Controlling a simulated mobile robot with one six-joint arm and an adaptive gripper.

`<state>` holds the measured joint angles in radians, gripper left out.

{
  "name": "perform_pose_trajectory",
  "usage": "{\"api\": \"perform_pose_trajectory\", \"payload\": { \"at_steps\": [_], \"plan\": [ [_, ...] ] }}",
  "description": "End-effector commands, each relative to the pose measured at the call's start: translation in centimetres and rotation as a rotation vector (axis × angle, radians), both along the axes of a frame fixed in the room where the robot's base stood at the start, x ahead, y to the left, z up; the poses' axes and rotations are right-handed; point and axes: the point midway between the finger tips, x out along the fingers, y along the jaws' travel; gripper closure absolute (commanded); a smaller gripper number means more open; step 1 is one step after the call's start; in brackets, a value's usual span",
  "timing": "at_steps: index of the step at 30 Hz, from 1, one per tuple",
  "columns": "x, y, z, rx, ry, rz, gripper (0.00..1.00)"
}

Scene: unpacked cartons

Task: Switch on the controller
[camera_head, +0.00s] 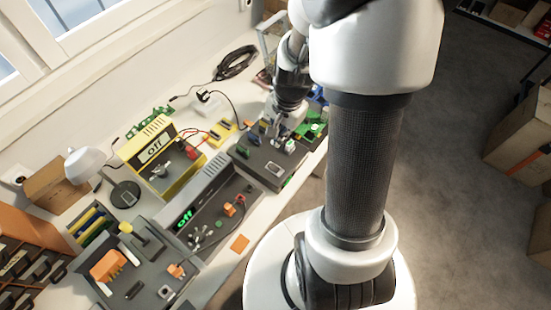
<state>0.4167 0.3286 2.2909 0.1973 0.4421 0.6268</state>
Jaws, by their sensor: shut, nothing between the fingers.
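My gripper (276,134) is shut and empty. It points down at the far end of a dark grey box (268,178) with small green, white and dark parts on top; whether it touches any of them I cannot tell. A yellow-framed unit (180,183) to the left has a display reading "off". A flat dark grey unit (207,228) in front of it shows a green "off", with small knobs and an orange plug on its top. No label shows which of these is the controller.
The bench holds a white lamp (88,163), a cardboard box (58,184), an orange rack (28,250), a grey tray-like unit (125,268) and loose cables (236,63). Cartons (520,135) stand across the floor at right. My arm blocks the middle of the view.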

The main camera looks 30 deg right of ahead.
Motion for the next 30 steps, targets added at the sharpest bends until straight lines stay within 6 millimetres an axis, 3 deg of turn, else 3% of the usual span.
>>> {"api": "perform_pose_trajectory", "payload": {
  "at_steps": [8, 21, 30],
  "plan": [
    [0.1, 0.1, -1.3, 0.001, 0.003, 0.000, 1.00],
    [1.0, 0.5, -10.3, 0.002, 0.004, 0.002, 1.00],
    [1.5, 0.6, -13.7, 0.000, 0.000, 0.000, 1.00]
  ]
}}
